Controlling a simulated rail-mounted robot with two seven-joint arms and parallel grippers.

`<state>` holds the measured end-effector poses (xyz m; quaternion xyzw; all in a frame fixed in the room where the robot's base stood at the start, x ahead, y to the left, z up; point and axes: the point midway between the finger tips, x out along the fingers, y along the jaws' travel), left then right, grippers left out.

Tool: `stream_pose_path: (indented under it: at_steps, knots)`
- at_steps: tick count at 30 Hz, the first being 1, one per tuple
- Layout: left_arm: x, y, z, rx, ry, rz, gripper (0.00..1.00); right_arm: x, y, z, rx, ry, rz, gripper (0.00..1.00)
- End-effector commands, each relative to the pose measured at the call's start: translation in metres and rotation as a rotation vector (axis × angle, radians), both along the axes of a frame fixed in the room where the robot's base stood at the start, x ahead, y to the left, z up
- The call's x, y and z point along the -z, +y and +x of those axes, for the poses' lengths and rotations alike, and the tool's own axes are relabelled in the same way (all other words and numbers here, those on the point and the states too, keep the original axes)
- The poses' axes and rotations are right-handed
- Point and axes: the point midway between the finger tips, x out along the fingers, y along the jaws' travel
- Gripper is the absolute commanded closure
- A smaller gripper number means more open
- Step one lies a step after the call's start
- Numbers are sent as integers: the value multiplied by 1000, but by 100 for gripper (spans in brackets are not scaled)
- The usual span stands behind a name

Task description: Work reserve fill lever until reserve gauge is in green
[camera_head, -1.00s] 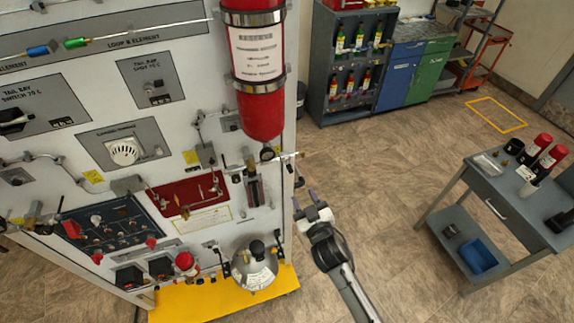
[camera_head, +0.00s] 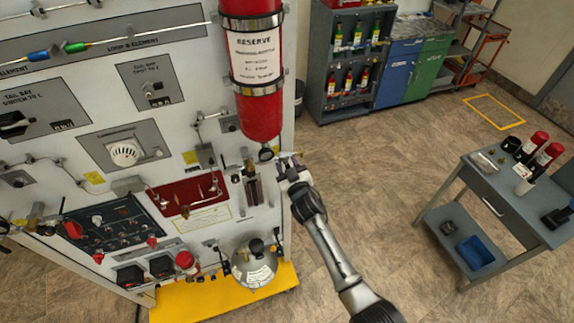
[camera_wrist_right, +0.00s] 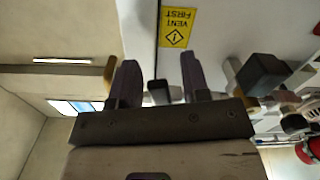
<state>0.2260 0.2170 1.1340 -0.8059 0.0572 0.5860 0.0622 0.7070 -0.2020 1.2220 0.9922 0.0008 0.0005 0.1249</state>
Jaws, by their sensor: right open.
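The red reserve cylinder (camera_head: 257,70), labelled RESERVE, is strapped upright to the panel's right side. A small dark round gauge (camera_head: 265,154) hangs at its bottom; its needle and green band are too small to read. My right gripper (camera_head: 287,164) is at the panel's right edge, just right of the gauge, over the place of the thin fill lever. The lever is mostly hidden there. In the right wrist view my right gripper (camera_wrist_right: 160,85) is open, its two fingers apart. A small dark block shows between them; I cannot tell if they touch anything. My left gripper is not in view.
A yellow VENT FIRST label (camera_wrist_right: 176,28) is on the panel beyond the fingers. A steel sphere (camera_head: 254,265) sits low on the yellow base (camera_head: 210,298). A grey cart (camera_head: 490,195) stands at the right. The floor between panel and cart is clear.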

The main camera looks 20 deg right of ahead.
Motion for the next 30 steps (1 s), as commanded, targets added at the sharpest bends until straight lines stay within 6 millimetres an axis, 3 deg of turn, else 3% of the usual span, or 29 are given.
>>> stream_pose_path:
  at_steps: [10,23,30]
  knots:
    - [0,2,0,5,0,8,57,0,0,2,0,1,1,57]
    - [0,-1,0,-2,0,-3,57,0,0,1,0,1,1,99]
    - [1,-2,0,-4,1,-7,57,-1,-4,2,0,1,-70,100]
